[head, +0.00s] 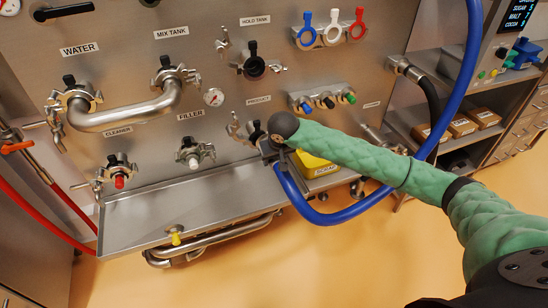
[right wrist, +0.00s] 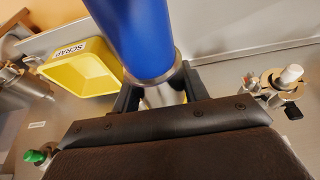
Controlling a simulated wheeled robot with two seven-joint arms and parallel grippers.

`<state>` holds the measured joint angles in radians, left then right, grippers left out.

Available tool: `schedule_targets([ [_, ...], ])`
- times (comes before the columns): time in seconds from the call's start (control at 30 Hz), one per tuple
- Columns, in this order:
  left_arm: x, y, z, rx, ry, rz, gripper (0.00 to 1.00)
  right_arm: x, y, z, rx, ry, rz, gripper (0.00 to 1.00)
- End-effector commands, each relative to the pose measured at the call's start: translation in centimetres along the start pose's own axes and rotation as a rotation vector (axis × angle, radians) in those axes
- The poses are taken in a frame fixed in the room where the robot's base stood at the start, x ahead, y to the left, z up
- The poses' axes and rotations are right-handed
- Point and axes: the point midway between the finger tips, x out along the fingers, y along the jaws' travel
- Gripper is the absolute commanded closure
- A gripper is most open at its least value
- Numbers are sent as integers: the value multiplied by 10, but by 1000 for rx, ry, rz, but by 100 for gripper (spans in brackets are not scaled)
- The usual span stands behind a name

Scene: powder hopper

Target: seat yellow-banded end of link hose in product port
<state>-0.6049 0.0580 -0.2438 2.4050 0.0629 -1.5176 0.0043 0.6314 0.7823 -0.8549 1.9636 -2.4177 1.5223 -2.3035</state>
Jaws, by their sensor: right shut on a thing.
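The blue link hose (head: 330,217) hangs in a loop in the head view, running from my right gripper (head: 268,152) down and then up past the right side. My right gripper is shut on the hose's steel end, at the panel just under the PRODUCT label (head: 258,99). In the right wrist view, the steel end (right wrist: 160,94) sits between the fingers below the blue hose (right wrist: 139,36). The product port (head: 255,131) is mostly hidden behind my gripper and wrist. My left gripper is out of view.
A yellow SCRAP bin (head: 315,165) is just right of my gripper; it also shows in the right wrist view (right wrist: 78,76). The filler port (head: 194,153) is to the left. A steel drip tray (head: 150,219) runs below the ports. The hold tank port (head: 254,67) is above.

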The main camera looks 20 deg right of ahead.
Motion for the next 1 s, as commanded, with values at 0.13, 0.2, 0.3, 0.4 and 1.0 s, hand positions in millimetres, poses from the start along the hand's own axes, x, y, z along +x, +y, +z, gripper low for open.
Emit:
schedule_targets([
  [0.13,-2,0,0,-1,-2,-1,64,1,-1,-9,2,4,-2,92],
  [0.2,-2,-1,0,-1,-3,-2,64,2,-1,-12,2,4,-2,92],
  [0.3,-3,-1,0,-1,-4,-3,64,5,0,-17,1,3,-1,92],
  [0.4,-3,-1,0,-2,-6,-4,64,8,-1,-22,1,3,-2,92],
  [1.0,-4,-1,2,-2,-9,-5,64,24,0,-53,2,4,-1,92],
])
